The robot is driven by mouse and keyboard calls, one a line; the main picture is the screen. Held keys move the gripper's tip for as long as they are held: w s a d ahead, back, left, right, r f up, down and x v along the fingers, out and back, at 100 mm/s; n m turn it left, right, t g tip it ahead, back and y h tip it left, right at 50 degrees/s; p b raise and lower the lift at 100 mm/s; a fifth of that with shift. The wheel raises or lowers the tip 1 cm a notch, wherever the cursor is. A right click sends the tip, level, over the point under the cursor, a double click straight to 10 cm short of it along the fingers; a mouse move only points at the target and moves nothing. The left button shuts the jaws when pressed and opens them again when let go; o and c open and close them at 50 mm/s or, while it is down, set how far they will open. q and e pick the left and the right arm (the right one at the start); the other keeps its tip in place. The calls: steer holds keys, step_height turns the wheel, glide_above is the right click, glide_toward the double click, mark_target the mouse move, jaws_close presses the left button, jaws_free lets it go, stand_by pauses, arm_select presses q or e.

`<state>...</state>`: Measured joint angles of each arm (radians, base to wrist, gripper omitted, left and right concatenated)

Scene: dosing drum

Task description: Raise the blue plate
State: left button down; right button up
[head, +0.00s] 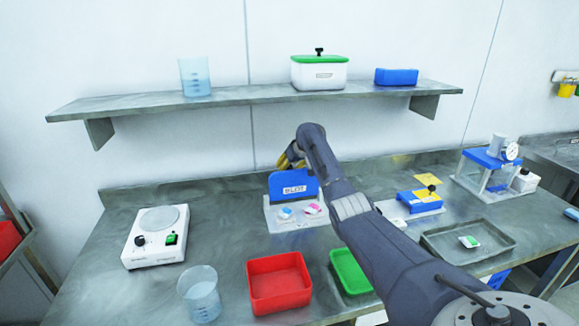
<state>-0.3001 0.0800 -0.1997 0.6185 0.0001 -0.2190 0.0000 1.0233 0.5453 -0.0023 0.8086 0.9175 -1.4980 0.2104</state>
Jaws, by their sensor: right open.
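The blue plate (293,187) stands upright with a white label on its front. It is at the back of a pale base (295,222), near the middle of the bench. A blue piece and a pink piece lie on white spots on the base in front of it. My right gripper (287,161) is open at the plate's top edge, its yellow fingers partly hidden by my arm. I cannot tell whether the fingers touch the plate. My left gripper is not in view.
A red tray (278,282), a green tray (350,270) and a clear beaker (200,293) stand in front. A white scale (156,236) is at left. A blue-topped device (420,200) and a grey tray (467,240) are at right. A shelf (250,95) runs above the bench.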

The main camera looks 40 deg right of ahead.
steer(key=v, duration=1.2)
stand_by(0.5)
